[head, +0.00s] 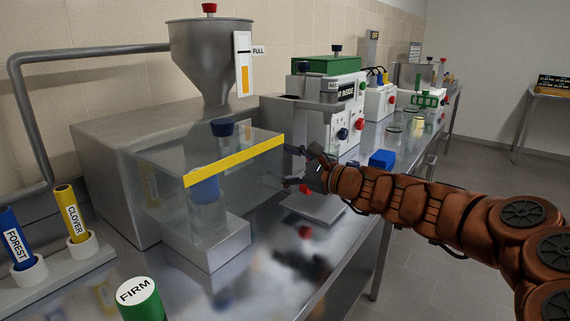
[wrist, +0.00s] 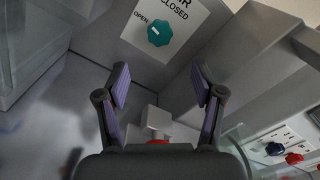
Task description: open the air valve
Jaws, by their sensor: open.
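The air valve knob (wrist: 160,33) is a teal, lobed knob with a small white mark, on a pale plate lettered OPEN at its left and CLOSED above it. Which word the mark points at is too small to tell. My gripper (wrist: 160,84) is open and empty, its two fingers spread below the knob in the wrist view and apart from it. In the head view my gripper (head: 297,168) is beside the clear tank with the yellow band; I cannot make out the knob there.
The clear tank (head: 165,180) stands left of my gripper. A blue box (head: 382,159) lies at the right. A green FIRM cylinder (head: 141,303) and labelled tubes stand front left. A red part (wrist: 158,140) shows low between the fingers.

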